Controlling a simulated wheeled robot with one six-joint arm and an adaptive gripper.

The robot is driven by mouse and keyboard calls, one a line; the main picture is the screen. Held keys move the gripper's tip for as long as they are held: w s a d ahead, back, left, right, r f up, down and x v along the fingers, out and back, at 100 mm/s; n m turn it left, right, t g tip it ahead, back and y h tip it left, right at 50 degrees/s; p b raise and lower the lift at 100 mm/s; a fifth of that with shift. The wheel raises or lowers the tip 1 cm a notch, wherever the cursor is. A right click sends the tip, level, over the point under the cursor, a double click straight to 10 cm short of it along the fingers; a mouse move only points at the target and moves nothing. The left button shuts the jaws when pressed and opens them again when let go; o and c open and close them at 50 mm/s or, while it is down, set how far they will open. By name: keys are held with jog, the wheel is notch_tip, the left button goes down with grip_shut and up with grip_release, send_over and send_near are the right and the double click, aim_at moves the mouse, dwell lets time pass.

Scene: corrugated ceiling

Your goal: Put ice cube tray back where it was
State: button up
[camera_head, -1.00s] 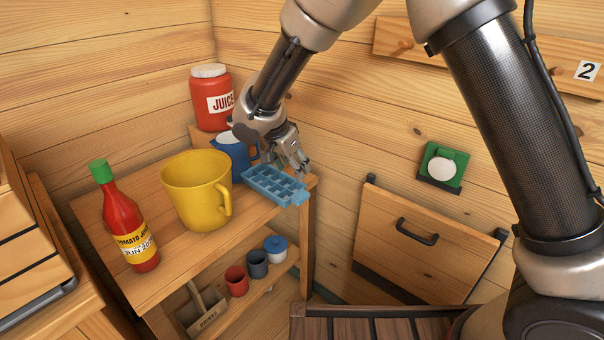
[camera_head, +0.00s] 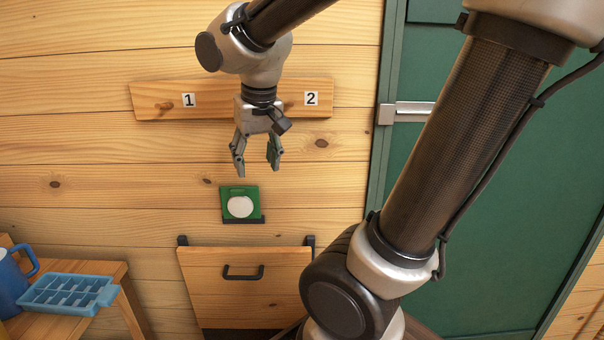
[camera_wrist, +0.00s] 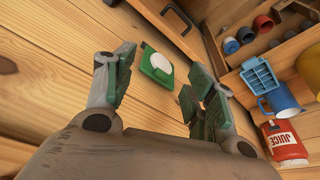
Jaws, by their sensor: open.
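The blue ice cube tray (camera_head: 68,291) lies on the wooden shelf unit's top (camera_head: 104,270) at the lower left of the head view, near its right edge. It also shows in the wrist view (camera_wrist: 261,77), beside the blue jug (camera_wrist: 279,100). My gripper (camera_head: 256,170) is open and empty, with its fingers pointing down in front of the wall, well to the right of and above the tray. In the wrist view its fingers (camera_wrist: 158,88) are spread apart with nothing between them.
A green wall fixture with a white disc (camera_head: 240,204) is below my gripper. A wooden flap with a black handle (camera_head: 243,274) is under it. A peg board marked 1 and 2 (camera_head: 232,98) is behind my gripper. A green door (camera_head: 500,200) stands right.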

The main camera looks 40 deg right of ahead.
jog(key=s+d+n, duration=0.2)
jog(key=s+d, duration=0.2)
jog(key=s, duration=0.7)
jog(key=shift+f+n+t+y, duration=0.3)
jog(key=shift+f+t+y, duration=0.1)
jog(key=shift+f, duration=0.05)
